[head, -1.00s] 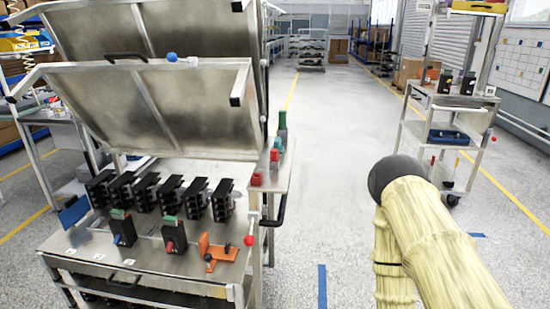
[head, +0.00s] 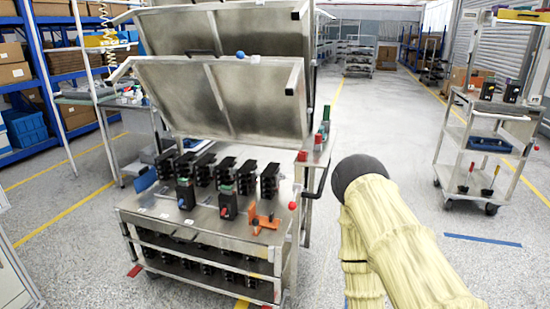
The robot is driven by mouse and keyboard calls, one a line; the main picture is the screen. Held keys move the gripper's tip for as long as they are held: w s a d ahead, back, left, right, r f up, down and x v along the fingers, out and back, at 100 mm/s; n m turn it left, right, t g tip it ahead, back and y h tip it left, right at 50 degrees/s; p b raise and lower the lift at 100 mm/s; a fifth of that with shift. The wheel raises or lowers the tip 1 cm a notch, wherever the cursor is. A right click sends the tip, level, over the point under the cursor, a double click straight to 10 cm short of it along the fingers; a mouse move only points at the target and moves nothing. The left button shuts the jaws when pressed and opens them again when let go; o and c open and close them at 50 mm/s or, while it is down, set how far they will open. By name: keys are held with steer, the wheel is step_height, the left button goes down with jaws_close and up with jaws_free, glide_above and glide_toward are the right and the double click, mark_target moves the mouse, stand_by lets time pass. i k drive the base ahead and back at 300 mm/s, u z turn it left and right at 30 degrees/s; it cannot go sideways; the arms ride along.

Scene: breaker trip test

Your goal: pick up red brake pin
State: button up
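A small red round-headed piece (head: 292,205) sits at the right front corner of the near steel cart (head: 160,212), beside the orange bracket (head: 263,216). It may be the brake pin, but it is too small to tell. A similar red knob (head: 536,148) shows on the right edge of the far cart. My arm, in a pale yellow sleeve with a dark rounded joint, is at the lower right, apart from both carts. My gripper is not in view.
Black breakers (head: 226,176) stand in a row on the near cart, below raised metal lids (head: 215,95). Red pieces (head: 318,142) stand on its right side shelf. Floor (head: 400,130) between the carts is clear.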

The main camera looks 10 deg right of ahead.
mark_target(318, 136)
steer(key=z, duration=0.05)
steer(key=k, duration=0.4)
steer(key=u, duration=1.2)
steer(key=i, duration=1.15)
steer(key=z, duration=0.6)
steer(key=i, duration=0.7)
steer(key=z, duration=0.85)
